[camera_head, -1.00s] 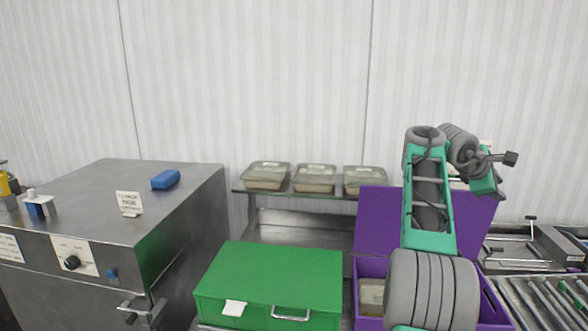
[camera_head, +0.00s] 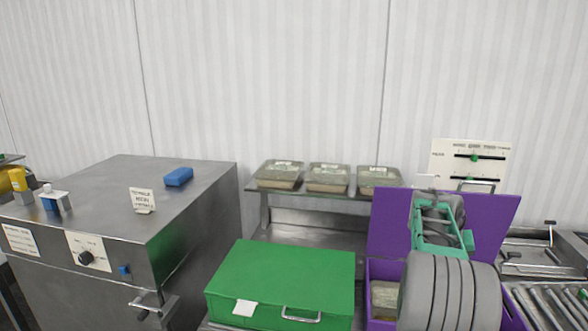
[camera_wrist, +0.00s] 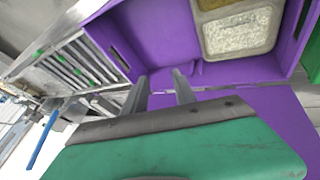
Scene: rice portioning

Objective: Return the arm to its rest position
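My arm is folded low in front of the open purple box (camera_head: 385,222) at the right of the head view. My gripper (camera_wrist: 159,78) shows in the wrist view with its two fingers apart and nothing between them. The fingers point toward the inside of the purple box, which also shows in the wrist view (camera_wrist: 160,35).
A closed green box (camera_head: 280,278) stands left of the purple box. Several lidded trays (camera_head: 328,178) sit on a metal shelf behind. A steel machine (camera_head: 190,215) with a blue block (camera_head: 179,177) on top stands left. A roller conveyor (camera_head: 545,303) lies right.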

